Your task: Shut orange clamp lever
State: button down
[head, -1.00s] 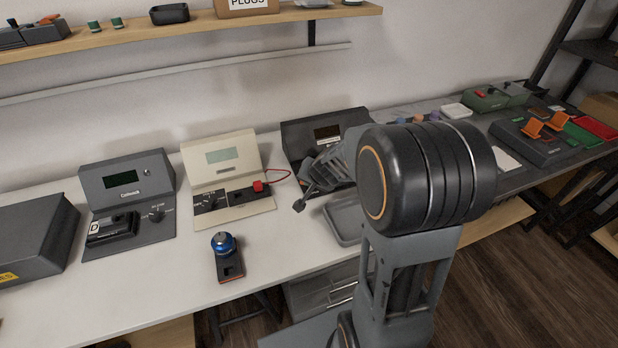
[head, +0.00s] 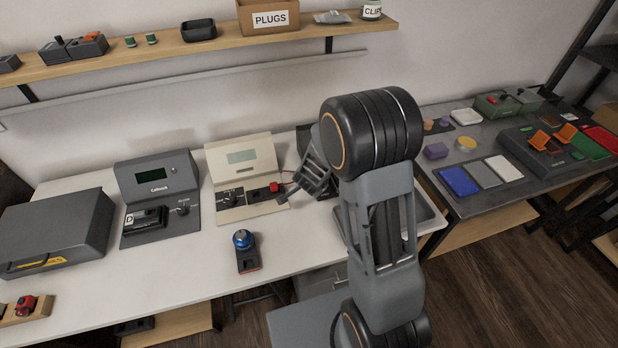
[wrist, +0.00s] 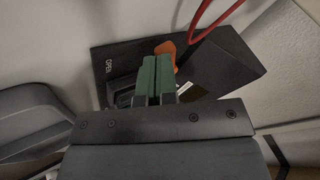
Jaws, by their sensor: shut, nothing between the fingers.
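An orange clamp lever (wrist: 166,50) shows in the wrist view, partly hidden behind the fingers of my gripper (wrist: 157,62). It belongs to a dark unit (wrist: 215,62) with the word OPEN on its face. The green fingers are shut together with nothing between them, and their tips are at the lever; I cannot tell whether they touch it. In the head view my gripper (head: 283,196) is low over the white bench, beside the cream instrument. There, the dark unit (head: 304,138) is mostly hidden by my arm, and its lever is not visible.
A red cable (wrist: 203,22) loops above the lever. The cream instrument (head: 240,152) with a red plug stands left of my gripper. A blue-knobbed device (head: 246,255) sits near the front edge.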

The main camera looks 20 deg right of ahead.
jog(key=shift+d, duration=0.25)
jog(key=shift+d, duration=0.2)
jog(key=shift+w+d, duration=0.2)
jog(key=shift+d, duration=0.15)
jog(key=shift+d+r, duration=0.1)
jog(key=shift+d, duration=0.05)
jog(key=shift+r, duration=0.15)
jog(key=shift+r+p, duration=0.25)
jog(key=shift+p, duration=0.1)
jog(key=p+v, duration=0.6)
jog(key=v, duration=0.3)
jog(key=shift+s+a, duration=0.3)
jog(key=shift+s, duration=0.2)
